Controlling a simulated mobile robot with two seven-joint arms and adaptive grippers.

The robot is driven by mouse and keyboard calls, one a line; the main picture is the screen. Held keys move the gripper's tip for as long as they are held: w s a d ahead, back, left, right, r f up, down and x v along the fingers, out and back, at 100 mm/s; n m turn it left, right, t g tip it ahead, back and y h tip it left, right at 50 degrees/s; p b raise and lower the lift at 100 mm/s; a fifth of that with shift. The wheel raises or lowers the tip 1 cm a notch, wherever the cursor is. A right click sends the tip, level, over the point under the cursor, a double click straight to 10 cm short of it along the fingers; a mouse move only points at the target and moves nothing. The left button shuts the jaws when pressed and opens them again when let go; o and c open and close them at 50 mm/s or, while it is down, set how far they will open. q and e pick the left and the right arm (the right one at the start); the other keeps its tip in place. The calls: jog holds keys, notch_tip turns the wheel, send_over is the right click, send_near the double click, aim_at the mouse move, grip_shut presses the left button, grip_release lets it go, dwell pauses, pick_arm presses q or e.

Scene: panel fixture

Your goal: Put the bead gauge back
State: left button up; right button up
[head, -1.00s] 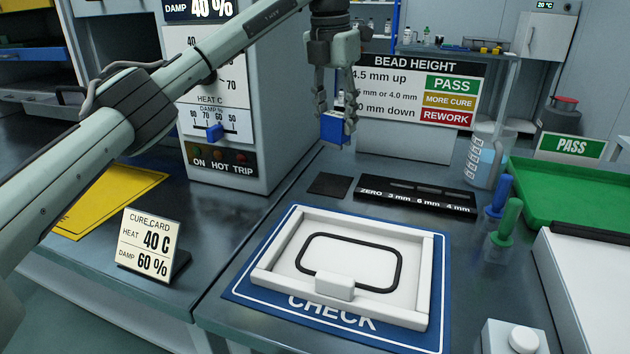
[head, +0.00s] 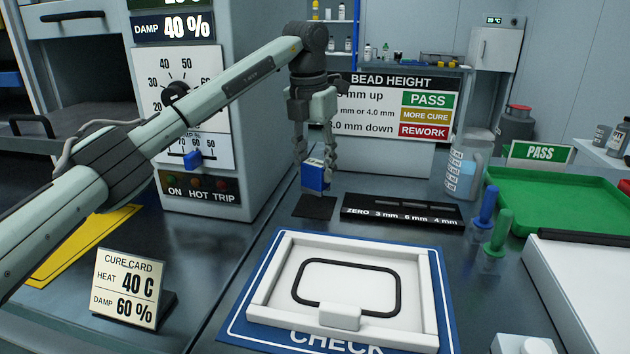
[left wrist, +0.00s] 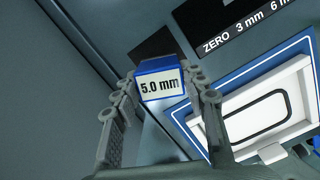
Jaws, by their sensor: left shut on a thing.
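The bead gauge (head: 314,177) is a small blue block held between the fingers of my left gripper (head: 315,165). In the left wrist view the gauge (left wrist: 160,84) shows a white face reading 5.0 mm, between the fingertips of the left gripper (left wrist: 160,95). In the head view it hangs over or just behind a dark square pad (head: 316,207); I cannot tell the exact gap. The black block strip marked ZERO, 3 mm, 6 mm, 4 mm (head: 402,213) lies right of the pad. My right gripper is not in view.
A white framed panel with a black bead (head: 268,277) lies on the blue CHECK mat (head: 445,300) in front. Blue and green droppers (head: 497,232), a beaker (head: 463,170) and a green tray (head: 560,205) stand right. A cure card (head: 128,288) stands left, the oven (head: 240,150) behind it.

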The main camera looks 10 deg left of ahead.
aim_at(316, 180)
pick_arm(q)
jog(key=shift+f, duration=1.65)
jog(key=shift+f, duration=0.2)
jog(key=o, duration=1.3)
jog(key=shift+r, duration=0.1)
jog(key=r, duration=0.4)
jog(key=s+r, duration=0.1)
jog(key=r, duration=0.7)
jog(key=shift+s+a, duration=0.15)
jog(key=shift+a, duration=0.15)
